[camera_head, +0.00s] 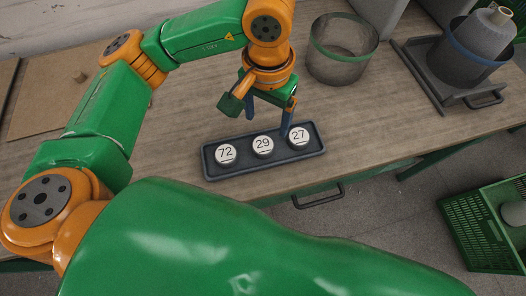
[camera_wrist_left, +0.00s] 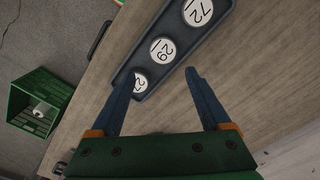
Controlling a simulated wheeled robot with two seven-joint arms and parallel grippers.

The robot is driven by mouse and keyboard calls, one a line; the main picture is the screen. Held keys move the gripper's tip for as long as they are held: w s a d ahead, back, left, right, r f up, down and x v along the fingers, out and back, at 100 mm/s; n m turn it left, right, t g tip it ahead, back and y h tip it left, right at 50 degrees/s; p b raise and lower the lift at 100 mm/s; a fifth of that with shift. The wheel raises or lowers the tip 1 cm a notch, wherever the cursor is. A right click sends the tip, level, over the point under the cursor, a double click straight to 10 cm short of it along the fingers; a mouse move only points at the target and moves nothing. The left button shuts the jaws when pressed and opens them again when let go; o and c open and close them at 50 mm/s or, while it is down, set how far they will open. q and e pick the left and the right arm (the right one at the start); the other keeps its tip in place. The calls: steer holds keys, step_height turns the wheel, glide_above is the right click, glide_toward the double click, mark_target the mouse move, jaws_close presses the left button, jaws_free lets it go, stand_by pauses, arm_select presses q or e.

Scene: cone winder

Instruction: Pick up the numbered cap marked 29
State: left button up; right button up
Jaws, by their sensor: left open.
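The cap marked 29 (camera_head: 263,145) is a round white cap in the middle of a dark tray (camera_head: 214,174). The cap marked 72 (camera_head: 226,153) is left of it and the cap marked 27 (camera_head: 299,135) is right of it. My left gripper (camera_head: 268,117) is open and empty, above and behind the tray. In the left wrist view, cap 29 (camera_wrist_left: 163,49) lies beyond the open fingertips (camera_wrist_left: 161,77), apart from them. Cap 27 (camera_wrist_left: 140,84) is partly hidden by one finger, and cap 72 (camera_wrist_left: 198,12) is at the top. My right gripper is not in view.
A clear bin with a green band (camera_head: 342,70) stands behind the tray. A grey cone (camera_head: 478,45) sits in a holder at the right. A brown board (camera_head: 50,95) lies at the left. A green crate (camera_head: 480,235) is on the floor, right of the wooden table (camera_head: 160,150).

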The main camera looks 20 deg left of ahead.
mark_target(263, 144)
arm_select(q)
steer(key=f, duration=0.1)
steer(key=f+b, duration=0.2)
steer(key=f, duration=0.1)
steer(key=shift+w+a, duration=0.1)
steer(key=shift+w, duration=0.25)
steer(key=shift+w+f, duration=0.1)
steer(key=shift+f, duration=0.15)
steer(key=shift+f+p, duration=0.35)
steer(key=shift+p, duration=0.15)
steer(key=f, duration=0.1)
steer(key=p, duration=0.1)
steer(key=s+f+p, duration=0.1)
steer(key=shift+s+a+f, duration=0.1)
steer(key=shift+a+f, duration=0.15)
steer(key=shift+f, duration=0.1)
step_height(263, 144, down, 2)
steer(key=shift+f, duration=0.4)
steer(key=c, duration=1.1)
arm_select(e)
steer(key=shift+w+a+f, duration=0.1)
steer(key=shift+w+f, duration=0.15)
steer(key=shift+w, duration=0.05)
